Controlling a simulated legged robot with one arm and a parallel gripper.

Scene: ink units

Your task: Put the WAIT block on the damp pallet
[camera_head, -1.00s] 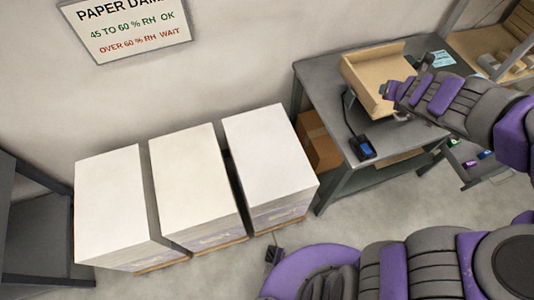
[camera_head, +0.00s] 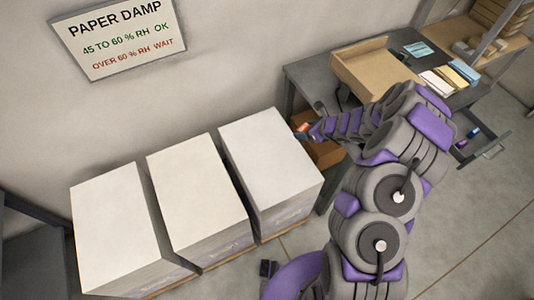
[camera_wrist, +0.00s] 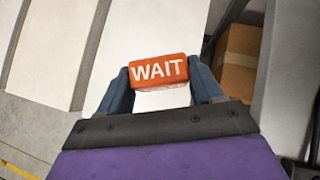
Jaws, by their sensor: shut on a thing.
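My gripper (camera_wrist: 160,92) is shut on the orange WAIT block (camera_wrist: 158,69), with its white lettering facing the wrist camera. In the head view the block (camera_head: 302,128) shows small at my gripper's tip (camera_head: 304,132), by the right edge of the rightmost paper stack. Three white-topped paper stacks stand on pallets by the wall: left (camera_head: 118,228), middle (camera_head: 197,198) and right (camera_head: 268,165). Which one is damp cannot be told from these frames. No block shows on their tops.
A wall sign (camera_head: 120,35) reads PAPER DAMP, 45 to 60 % RH OK, over 60 % RH WAIT. A grey table (camera_head: 310,72) with a tan tray (camera_head: 372,70) stands at the right. A cardboard box (camera_wrist: 238,62) sits under it. Narrow gaps part the stacks.

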